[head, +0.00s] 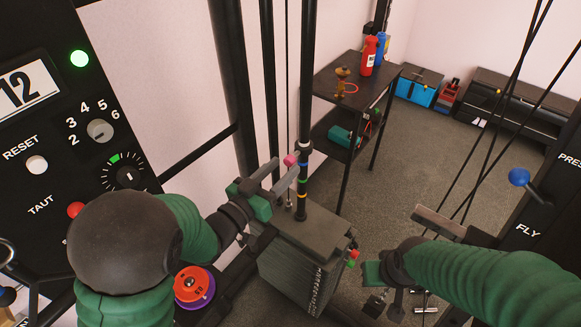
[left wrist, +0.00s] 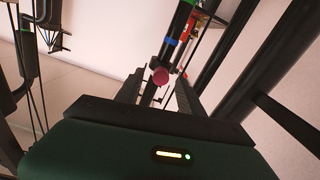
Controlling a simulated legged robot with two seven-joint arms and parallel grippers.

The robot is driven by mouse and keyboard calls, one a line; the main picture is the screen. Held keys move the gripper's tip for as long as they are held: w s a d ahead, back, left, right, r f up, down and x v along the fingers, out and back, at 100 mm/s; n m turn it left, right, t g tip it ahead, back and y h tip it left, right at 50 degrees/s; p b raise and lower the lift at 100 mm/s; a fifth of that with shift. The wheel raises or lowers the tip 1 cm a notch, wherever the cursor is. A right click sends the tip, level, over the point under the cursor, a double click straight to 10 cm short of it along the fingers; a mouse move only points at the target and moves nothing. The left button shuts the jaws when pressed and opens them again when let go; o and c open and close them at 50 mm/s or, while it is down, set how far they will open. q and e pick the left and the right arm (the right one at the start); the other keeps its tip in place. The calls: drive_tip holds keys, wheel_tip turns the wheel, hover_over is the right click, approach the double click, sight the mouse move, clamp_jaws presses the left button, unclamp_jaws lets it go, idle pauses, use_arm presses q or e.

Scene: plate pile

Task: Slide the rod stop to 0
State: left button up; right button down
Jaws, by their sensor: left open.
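The black upright rod (head: 303,185) carries blue, green and yellow bands and stands over the dark plate pile (head: 290,270). A pink knob (head: 290,160) sits at the rod beside a pale collar (head: 305,147); I take these for the rod stop. My left gripper (head: 288,170) is open, with its fingers reaching toward the knob. In the left wrist view the knob (left wrist: 160,76) shows near the gap between the fingertips; contact cannot be told. No 0 mark is readable. My right gripper (head: 374,280) is low on the right, away from the rod; its jaws are unclear.
A black panel (head: 60,120) with dials and a display stands at left. Dark frame posts (head: 234,90) rise behind my left arm. A shelf table (head: 350,80) with bottles stands behind the rod. A blue-knobbed lever (head: 518,177) and slanting cables are at right.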

sight(287, 163)
use_arm(q)
drive_tip(key=x, duration=0.4)
drive_tip(key=shift+a, duration=0.15)
clamp_jaws()
idle(1.2)
